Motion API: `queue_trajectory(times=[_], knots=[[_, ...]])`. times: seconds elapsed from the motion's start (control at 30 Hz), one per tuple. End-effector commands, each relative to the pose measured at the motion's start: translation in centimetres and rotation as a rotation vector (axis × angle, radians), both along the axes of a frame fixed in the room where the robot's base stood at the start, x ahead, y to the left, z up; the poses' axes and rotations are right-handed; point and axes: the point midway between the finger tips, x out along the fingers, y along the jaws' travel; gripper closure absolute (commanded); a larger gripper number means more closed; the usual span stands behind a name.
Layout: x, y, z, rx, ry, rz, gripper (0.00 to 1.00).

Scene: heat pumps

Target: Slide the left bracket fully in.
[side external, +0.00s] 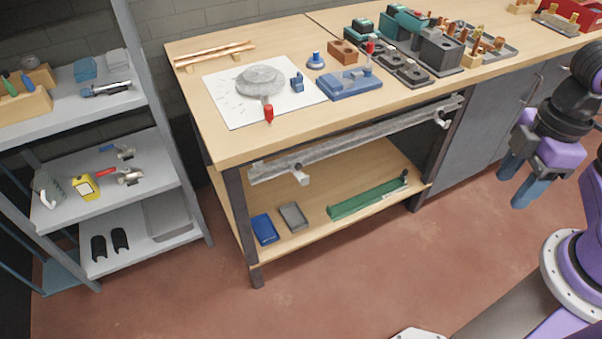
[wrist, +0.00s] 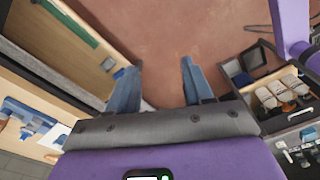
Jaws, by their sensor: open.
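A long grey rail (side external: 360,136) runs along the front of the wooden workbench (side external: 230,150), just under its top. The left bracket (side external: 301,177) is a small pale piece on the rail's lower edge, near the left end. A similar right bracket (side external: 441,122) sits near the rail's right end. How far in the left bracket sits is too small to tell. My gripper (side external: 524,180) has blue fingers, spread and empty, to the right of the bench and well away from both brackets. The wrist view shows the open fingers (wrist: 158,75) over bare floor.
The lower shelf holds a blue tray (side external: 264,229), a grey tray (side external: 293,216) and a green bar (side external: 366,199). A grey shelf unit (side external: 190,205) stands left of the bench. Red-brown floor (side external: 350,275) in front is clear. An open drawer of parts (wrist: 285,98) shows in the wrist view.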

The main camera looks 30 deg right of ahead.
Motion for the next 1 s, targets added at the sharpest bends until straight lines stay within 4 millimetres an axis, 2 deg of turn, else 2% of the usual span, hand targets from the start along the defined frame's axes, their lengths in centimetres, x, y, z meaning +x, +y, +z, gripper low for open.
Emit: queue_trajectory(times=[0.07,0.27,0.4,0.6,0.8,1.0], knots=[[0.7,1.8,-0.7,0.029,0.009,-0.026,0.49],[4.0,9.1,-3.8,0.168,0.018,-0.179,0.49],[7.1,13.9,-6.5,0.263,-0.004,-0.318,0.49],[12.0,19.1,-11.0,0.375,-0.087,-0.528,0.49],[17.0,21.8,-15.7,0.458,-0.233,-0.723,0.49],[21.4,21.8,-20.2,0.515,-0.443,-0.880,0.49]])
